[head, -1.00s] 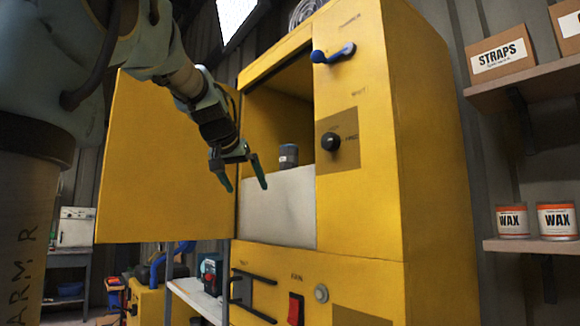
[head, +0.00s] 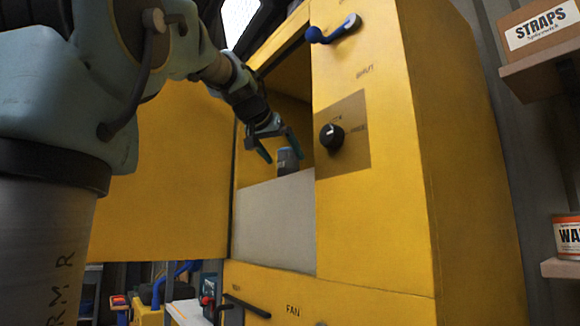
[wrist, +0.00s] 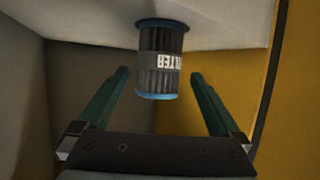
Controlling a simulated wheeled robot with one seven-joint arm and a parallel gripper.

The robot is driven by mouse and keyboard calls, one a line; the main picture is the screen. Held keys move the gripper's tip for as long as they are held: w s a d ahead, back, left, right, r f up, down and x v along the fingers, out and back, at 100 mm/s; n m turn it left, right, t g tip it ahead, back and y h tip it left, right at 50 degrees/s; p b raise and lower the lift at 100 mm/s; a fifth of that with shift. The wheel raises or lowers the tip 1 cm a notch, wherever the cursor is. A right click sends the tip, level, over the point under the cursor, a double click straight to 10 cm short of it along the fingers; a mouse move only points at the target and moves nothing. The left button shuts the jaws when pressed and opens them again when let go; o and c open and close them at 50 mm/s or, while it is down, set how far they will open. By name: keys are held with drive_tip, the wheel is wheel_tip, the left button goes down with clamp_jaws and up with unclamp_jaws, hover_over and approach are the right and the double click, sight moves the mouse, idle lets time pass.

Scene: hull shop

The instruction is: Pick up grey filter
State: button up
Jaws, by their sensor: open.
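The grey filter (head: 288,161) is a short ribbed cylinder inside the open yellow cabinet (head: 375,215), just behind the top edge of a pale panel (head: 275,225). In the wrist view the filter (wrist: 160,60) has blue end rims and a pale label with dark letters. My gripper (head: 282,156) is at the cabinet opening, its fingers spread. In the wrist view the open gripper (wrist: 158,75) has one green finger on each side of the filter's line, with clear gaps. The fingers do not appear to touch it.
The yellow door (head: 160,180) stands open on the left. A blue handle (head: 335,29) and a black knob (head: 331,136) stick out on the cabinet front, right of the opening. Shelves at right hold a STRAPS box (head: 541,35) and a WAX tin (head: 568,236).

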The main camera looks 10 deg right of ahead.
sight(293, 170)
drive_tip(key=p+x, duration=0.3)
drive_tip(key=x, duration=0.4)
drive_tip(key=shift+d+f, duration=0.1)
drive_tip(key=shift+d, duration=0.05)
drive_tip(key=shift+c, duration=0.2)
drive_tip(key=c, duration=1.4)
